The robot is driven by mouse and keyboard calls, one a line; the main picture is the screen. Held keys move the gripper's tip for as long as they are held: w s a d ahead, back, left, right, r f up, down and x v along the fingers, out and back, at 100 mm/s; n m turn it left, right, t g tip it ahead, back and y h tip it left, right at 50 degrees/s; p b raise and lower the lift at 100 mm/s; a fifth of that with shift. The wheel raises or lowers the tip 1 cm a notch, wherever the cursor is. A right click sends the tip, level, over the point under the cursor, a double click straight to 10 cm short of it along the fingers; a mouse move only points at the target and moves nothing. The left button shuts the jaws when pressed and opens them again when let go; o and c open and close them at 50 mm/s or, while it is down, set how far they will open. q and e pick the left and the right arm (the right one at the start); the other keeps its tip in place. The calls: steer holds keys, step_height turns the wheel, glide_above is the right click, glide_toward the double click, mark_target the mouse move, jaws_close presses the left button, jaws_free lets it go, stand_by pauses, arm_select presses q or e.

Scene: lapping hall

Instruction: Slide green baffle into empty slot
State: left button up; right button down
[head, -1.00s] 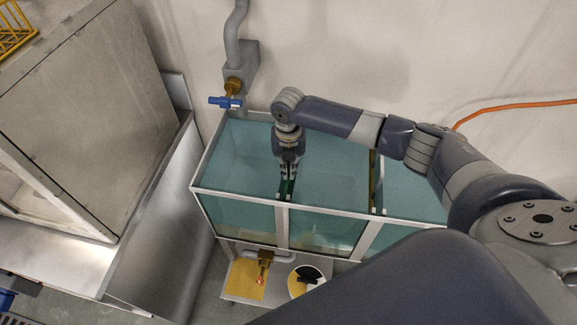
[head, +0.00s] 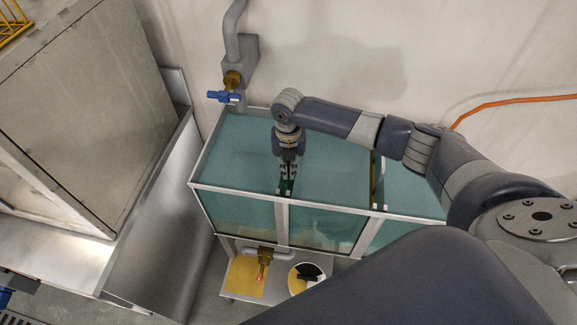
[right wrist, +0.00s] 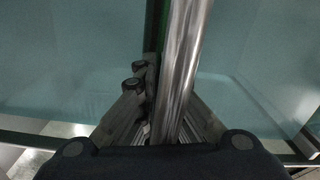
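The glass tank (head: 240,190) with a pale metal frame and bluish water stands against the wall. My right gripper (head: 287,172) points down over its front left part, above the front rim. Its fingers are closed around the top of the green baffle (head: 286,187), of which a short dark green piece shows below the fingertips. In the right wrist view a shiny metal bar (right wrist: 180,70) runs between the fingers, with a dark green strip (right wrist: 153,28) beside it. The baffle's lower part and the slot under it are hard to make out. My left gripper is not in view.
A yellowish divider (head: 377,180) stands in the tank further right. A blue-handled valve (head: 225,97) hangs on a grey pipe behind the tank's left corner. A metal cabinet (head: 90,90) stands left.

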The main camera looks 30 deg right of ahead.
steer(key=shift+w+f+b, duration=0.1)
steer(key=shift+f+b, duration=0.95)
steer(key=shift+f, duration=0.6)
steer(key=c, duration=1.7)
jaws_free()
steer(key=shift+s+f, duration=0.1)
steer(key=shift+s, duration=0.1)
step_height(320, 180, up, 12)
steer(key=shift+a+r, duration=0.1)
steer(key=shift+r, duration=0.05)
